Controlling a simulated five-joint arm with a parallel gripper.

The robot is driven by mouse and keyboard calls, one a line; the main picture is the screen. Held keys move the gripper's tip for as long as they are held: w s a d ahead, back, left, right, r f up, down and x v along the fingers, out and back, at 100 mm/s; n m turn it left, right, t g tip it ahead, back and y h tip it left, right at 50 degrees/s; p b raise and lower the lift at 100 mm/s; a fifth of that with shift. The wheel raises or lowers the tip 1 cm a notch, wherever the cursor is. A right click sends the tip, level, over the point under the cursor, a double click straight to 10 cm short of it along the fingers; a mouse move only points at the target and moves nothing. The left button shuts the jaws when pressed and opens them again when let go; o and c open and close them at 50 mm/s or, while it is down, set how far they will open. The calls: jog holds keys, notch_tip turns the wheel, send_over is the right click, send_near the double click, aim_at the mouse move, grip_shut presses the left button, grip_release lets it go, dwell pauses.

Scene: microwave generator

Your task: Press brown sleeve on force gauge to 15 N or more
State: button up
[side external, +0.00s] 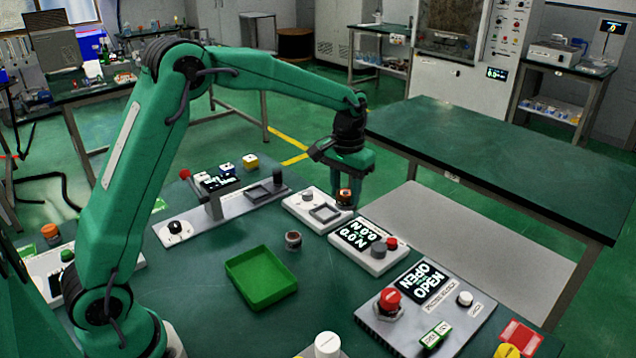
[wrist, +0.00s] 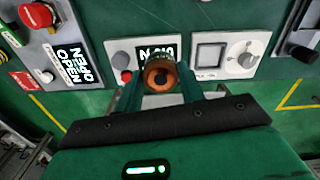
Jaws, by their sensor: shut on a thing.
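The brown sleeve (side external: 344,195) is a small copper-brown ring. In the wrist view the sleeve (wrist: 160,77) shows end-on, with a dark hole, between the fingers of my gripper (wrist: 160,86). The force gauge (side external: 364,262) is a light box with a black display reading 0.0 N and a red knob at its right. In the wrist view the sleeve and fingers cover part of the gauge (wrist: 118,48). I cannot tell the exact gap below the sleeve.
A panel (side external: 425,305) with a red button and an OPEN display lies near right. A light box with a square frame (side external: 318,211) is beside the gauge at the left. A small dark cup-like part (side external: 293,240) and a green tray (side external: 261,280) stand on the table.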

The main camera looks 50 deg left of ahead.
jog(key=o, duration=0.5)
jog(key=c, duration=0.4)
jog(key=w+d, duration=0.1)
jog(key=d, duration=0.2)
jog(key=w+d, duration=0.1)
jog(key=d, duration=0.2)
jog(key=d+f, duration=0.1)
jog(key=d, duration=0.2)
jog(key=shift+w, duration=0.4)
